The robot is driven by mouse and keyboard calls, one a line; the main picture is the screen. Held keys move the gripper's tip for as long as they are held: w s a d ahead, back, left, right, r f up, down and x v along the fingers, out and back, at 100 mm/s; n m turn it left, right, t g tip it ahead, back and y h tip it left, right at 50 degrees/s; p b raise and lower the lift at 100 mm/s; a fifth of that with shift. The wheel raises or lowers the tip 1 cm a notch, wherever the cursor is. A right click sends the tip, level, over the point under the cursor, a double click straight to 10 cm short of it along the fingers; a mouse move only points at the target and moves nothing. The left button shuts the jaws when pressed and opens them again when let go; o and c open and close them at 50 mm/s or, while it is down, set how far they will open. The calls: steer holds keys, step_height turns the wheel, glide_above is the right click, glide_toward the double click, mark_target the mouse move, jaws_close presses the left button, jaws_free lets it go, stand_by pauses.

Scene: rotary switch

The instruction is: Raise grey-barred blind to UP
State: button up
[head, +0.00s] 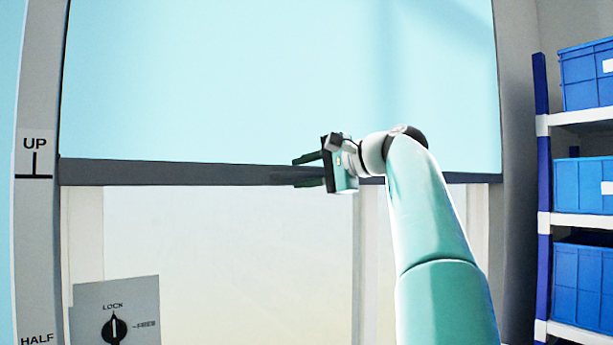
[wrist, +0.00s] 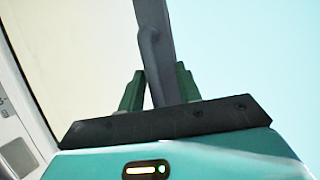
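The light blue blind (head: 250,80) hangs behind my arm. Its dark grey bottom bar (head: 170,173) is about level with the UP mark (head: 35,176) on the left post. My gripper (head: 300,170) is at the bar, right of its middle. In the wrist view the two green fingers (wrist: 160,85) stand on either side of the bar (wrist: 175,60) and a curved grey piece on it; firm contact cannot be told. On the lower-left panel (head: 90,295), the black rotary knob (head: 114,328) has its white pointer upright, toward LOCK.
The HALF mark (head: 37,340) is lower on the left post. A pale window (head: 230,260) shows below the bar. A shelf with blue crates (head: 585,185) stands at the right. The space between the panel and my arm looks clear.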

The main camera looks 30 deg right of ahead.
steer(key=shift+f, duration=0.1)
steer(key=v, duration=1.3)
steer(key=shift+s, duration=0.35)
steer(key=shift+d, duration=0.1)
